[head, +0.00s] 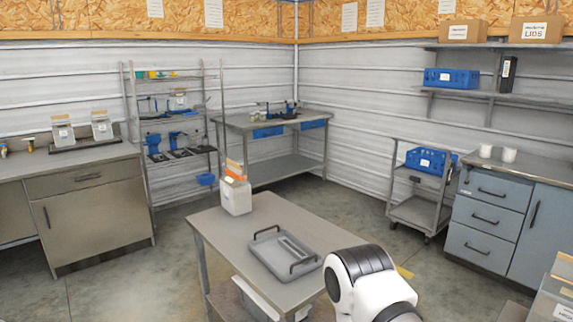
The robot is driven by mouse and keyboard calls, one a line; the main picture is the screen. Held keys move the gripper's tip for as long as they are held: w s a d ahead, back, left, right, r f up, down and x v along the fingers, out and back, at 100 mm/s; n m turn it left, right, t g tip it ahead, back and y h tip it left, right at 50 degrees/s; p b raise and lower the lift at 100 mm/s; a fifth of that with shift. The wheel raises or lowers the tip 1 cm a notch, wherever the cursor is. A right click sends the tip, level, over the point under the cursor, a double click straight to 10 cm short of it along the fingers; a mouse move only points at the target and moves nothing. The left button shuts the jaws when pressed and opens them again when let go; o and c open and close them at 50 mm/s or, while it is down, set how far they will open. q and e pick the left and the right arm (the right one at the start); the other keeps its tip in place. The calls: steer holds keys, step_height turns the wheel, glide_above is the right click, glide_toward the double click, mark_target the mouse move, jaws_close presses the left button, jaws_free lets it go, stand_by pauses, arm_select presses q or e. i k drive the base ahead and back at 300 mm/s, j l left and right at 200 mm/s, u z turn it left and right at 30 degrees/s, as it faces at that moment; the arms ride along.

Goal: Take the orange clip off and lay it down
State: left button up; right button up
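An orange clip (235,169) sits across the top of a pale, upright bag or container (236,198) with a white label. The bag stands at the far left corner of the small metal table (212,236). The clip is small here, so its exact grip on the bag top is hard to tell. Neither of my grippers is in view. A white and dark link of my own arm shows at the bottom, right of the table's middle, and hides the table's near right part.
A grey tray (262,259) with black handles lies on the table, nearer than the bag. Free tabletop lies around the bag and left of the tray. A side counter (100,160), wire shelf (140,130), back bench (240,121) and cart (415,212) line the walls.

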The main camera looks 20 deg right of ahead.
mark_target(242, 178)
steer(key=i+z, duration=0.3)
steer(key=i, duration=0.3)
steer(key=k, duration=0.45)
steer(key=k+z, duration=0.15)
steer(key=z, duration=2.25)
steer(key=j, duration=0.5)
steer(key=k+j+z, duration=0.1)
steer(key=j, duration=0.45)
steer(key=k+j+z, duration=0.1)
steer(key=j, duration=0.9)
steer(key=k+j+z, duration=0.1)
steer(key=j, duration=0.4)
steer(key=k+j, duration=0.15)
steer(key=j, duration=0.35)
steer(key=k+j+z, duration=0.15)
steer(key=j, duration=0.35)
steer(key=k+j, duration=0.1)
steer(key=j, duration=0.4)
